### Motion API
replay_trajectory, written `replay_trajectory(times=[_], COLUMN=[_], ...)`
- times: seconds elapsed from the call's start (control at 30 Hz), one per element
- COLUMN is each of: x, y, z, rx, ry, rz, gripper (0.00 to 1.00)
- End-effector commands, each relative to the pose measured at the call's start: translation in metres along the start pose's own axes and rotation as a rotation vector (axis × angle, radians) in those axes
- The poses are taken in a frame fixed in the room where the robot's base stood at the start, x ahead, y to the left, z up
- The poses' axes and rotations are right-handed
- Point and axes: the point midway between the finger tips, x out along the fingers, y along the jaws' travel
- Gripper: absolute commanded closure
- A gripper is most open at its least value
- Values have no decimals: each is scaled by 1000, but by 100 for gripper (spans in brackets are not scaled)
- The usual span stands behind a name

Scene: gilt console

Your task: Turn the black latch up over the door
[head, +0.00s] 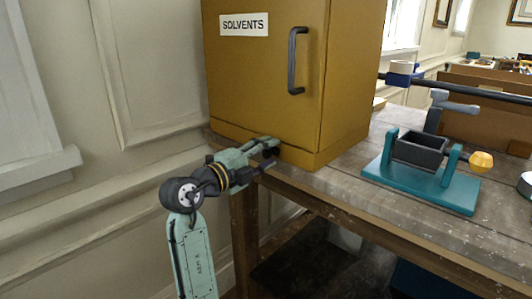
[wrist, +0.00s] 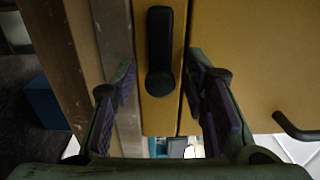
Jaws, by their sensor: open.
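The black latch (wrist: 160,45) lies along the narrow strip beside the door's edge in the wrist view, parallel to the seam and clear of the door face. Its rounded knob end is toward the bottom of the picture. My gripper (wrist: 161,68) is open, with one finger on each side of the latch and visible gaps between. In the head view my gripper (head: 271,153) is at the bottom edge of the yellow cabinet door (head: 262,75); I cannot make out the latch clearly there. The door (wrist: 250,60) looks closed.
The door has a black bar handle (head: 296,62), at the lower right in the wrist view (wrist: 297,130). A worn wooden table (head: 340,190) carries the cabinet. A teal stand (head: 425,190) with a grey tray is to the right. A panelled wall is on the left.

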Motion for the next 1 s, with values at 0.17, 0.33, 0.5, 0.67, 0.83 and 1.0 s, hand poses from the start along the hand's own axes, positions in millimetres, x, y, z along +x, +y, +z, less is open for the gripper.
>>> replay_trajectory(times=[0.17, 0.33, 0.5, 0.67, 0.83, 1.0], x=[0, 0, 0, 0, 0, 0], y=[0, 0, 0, 0, 0, 0], z=[0, 0, 0, 0, 0, 0], rx=[0, 0, 0, 0, 0, -3], ry=[0, 0, 0, 0, 0, 0], rz=[0, 0, 0, 0, 0, 0], gripper=[60, 72, 83, 94, 100, 100])
